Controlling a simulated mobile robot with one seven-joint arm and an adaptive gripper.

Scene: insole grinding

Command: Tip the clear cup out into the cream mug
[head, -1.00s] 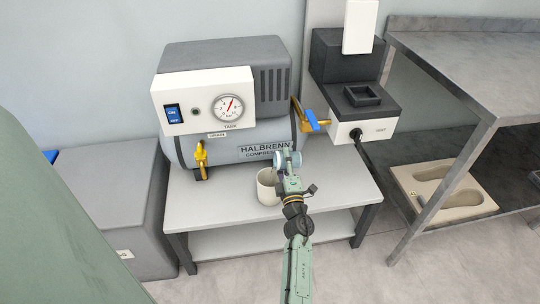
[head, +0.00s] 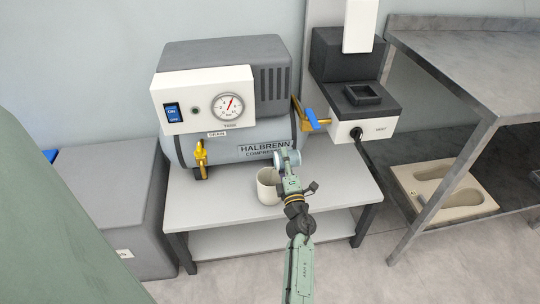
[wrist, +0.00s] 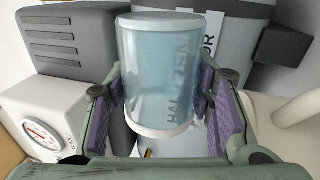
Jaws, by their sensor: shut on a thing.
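The clear cup (wrist: 160,75) has a pale blue tint and fills the middle of the wrist view. Compressor lettering shows through its wall. My gripper (wrist: 162,97) is shut on its sides with purple pads. In the head view the cup (head: 288,159) is held above the table, tilted, at the end of my gripper (head: 289,172). The cream mug (head: 267,190) stands upright on the table, just below and left of the cup. A pale curved part of the mug (wrist: 297,107) shows at the right edge of the wrist view. I cannot tell how much the cup holds.
The grey compressor (head: 222,145) stands behind the mug, with a yellow drain valve (head: 201,155) on its left. A black and white unit (head: 362,110) stands at the right. The front left of the table (head: 205,212) is clear.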

